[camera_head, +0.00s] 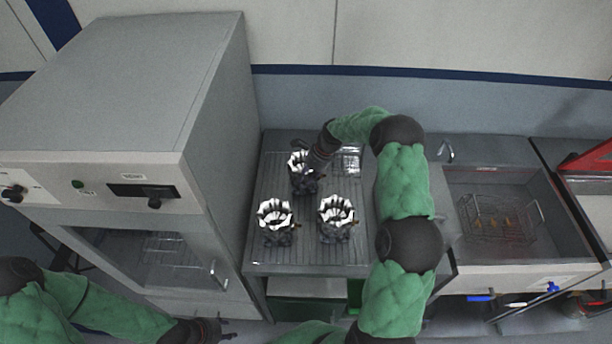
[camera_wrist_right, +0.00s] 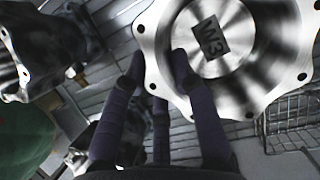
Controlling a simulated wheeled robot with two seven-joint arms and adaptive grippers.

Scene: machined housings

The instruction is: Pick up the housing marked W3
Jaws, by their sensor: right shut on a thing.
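The housing marked W3 (camera_wrist_right: 240,55) fills the upper right of the right wrist view, with its bright scalloped flange and dark W3 label facing the camera. My right gripper (camera_wrist_right: 160,66) is shut on it at the flange's left side. In the head view my right gripper (camera_head: 309,178) is at the rearmost housing (camera_head: 298,160), partly covering it. I cannot tell whether that housing is lifted off the surface. Two more housings, front left (camera_head: 276,214) and front right (camera_head: 337,213), stand upright; their marks are unreadable. My left gripper (camera_head: 222,331) is low at the bottom edge, away from the housings.
The housings are on a grooved grey drainboard (camera_head: 305,256). A large oven-like cabinet (camera_head: 150,110) stands at left. A sink (camera_head: 460,255) with a wire basket (camera_head: 500,222) and a tap (camera_head: 445,150) is at right. My right arm crosses the drainboard's right side.

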